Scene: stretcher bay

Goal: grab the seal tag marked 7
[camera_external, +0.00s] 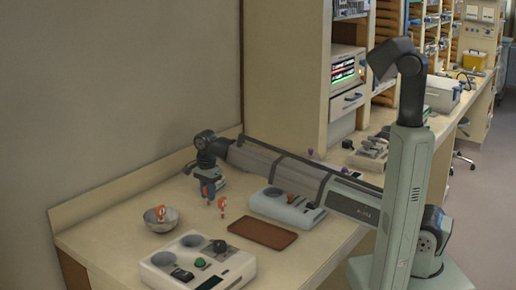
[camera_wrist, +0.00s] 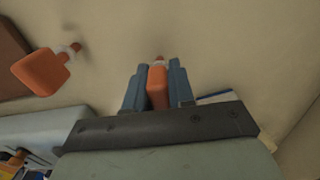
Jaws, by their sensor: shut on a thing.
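My gripper (camera_external: 208,185) is low over the back of the bench. In the wrist view its two blue-grey fingers are shut on an orange seal tag (camera_wrist: 157,90), one finger on each side. A second orange tag (camera_wrist: 42,72) with a pale loop end lies to the left in the wrist view; it shows near the brown tray in the external view (camera_external: 222,203). A third orange and white tag (camera_external: 160,212) is in the metal bowl (camera_external: 152,222). No number is readable on any tag, so I cannot tell which is marked 7.
A brown tray (camera_external: 262,232) lies in the middle of the bench. A pale console (camera_external: 289,207) stands right of my gripper, and another (camera_external: 197,264) with a green button stands at the front. A low wall edge runs behind. Bench around the gripper is mostly clear.

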